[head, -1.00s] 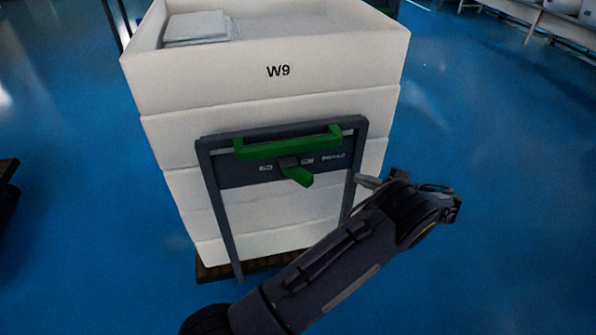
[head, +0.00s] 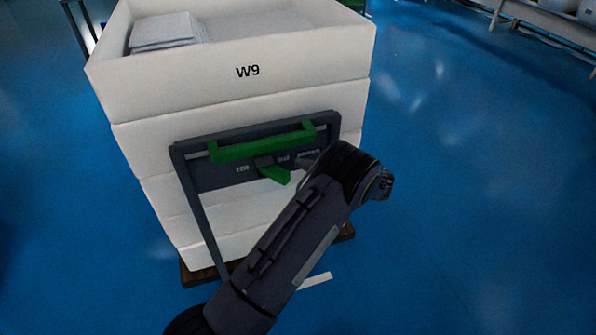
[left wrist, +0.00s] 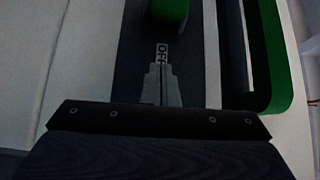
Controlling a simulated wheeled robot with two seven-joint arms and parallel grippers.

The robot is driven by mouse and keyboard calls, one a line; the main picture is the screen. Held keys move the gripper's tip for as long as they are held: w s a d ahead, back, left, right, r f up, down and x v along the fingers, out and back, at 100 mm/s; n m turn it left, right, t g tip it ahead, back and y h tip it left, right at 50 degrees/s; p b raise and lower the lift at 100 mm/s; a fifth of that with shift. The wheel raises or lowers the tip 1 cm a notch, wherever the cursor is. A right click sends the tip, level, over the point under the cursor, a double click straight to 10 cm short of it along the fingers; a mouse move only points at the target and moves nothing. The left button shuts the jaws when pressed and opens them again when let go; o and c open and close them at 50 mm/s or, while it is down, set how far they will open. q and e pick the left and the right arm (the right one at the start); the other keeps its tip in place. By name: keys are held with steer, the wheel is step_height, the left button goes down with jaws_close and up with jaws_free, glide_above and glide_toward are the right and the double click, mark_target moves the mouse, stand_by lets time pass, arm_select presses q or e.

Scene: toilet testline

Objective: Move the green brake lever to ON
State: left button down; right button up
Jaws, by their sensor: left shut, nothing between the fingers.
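The green brake lever (head: 275,173) sits on the dark panel of the cart's frame, its free end angled down and right in the head view. It also shows at the top of the left wrist view (left wrist: 168,9). My left gripper (head: 304,162) is shut and empty, just right of the lever in the head view, with a small gap apparent. In the left wrist view its closed fingertips (left wrist: 161,66) are by the OFF label (left wrist: 162,51), between them and the lever. Whether they touch the panel I cannot tell. The left label (head: 243,169) is too small to read.
A fixed green handle bar (head: 262,143) runs above the lever on the grey frame (head: 195,205). Behind it stand stacked white crates marked W9 (head: 230,95), the top one holding pale flat items (head: 163,32). Blue floor is open to the right.

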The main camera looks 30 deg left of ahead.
mark_target(274, 173)
arm_select(q)
steer(key=shift+s, duration=1.95)
arm_select(e)
steer(key=shift+r, duration=0.3)
arm_select(q)
steer(key=shift+s+t, duration=0.1)
steer(key=shift+t, duration=0.2)
steer(key=shift+s+m+t, duration=0.2)
steer(key=shift+m+t, duration=0.1)
steer(key=shift+m, duration=0.1)
arm_select(e)
steer(key=shift+s+f, duration=0.15)
steer(key=shift+s, duration=0.15)
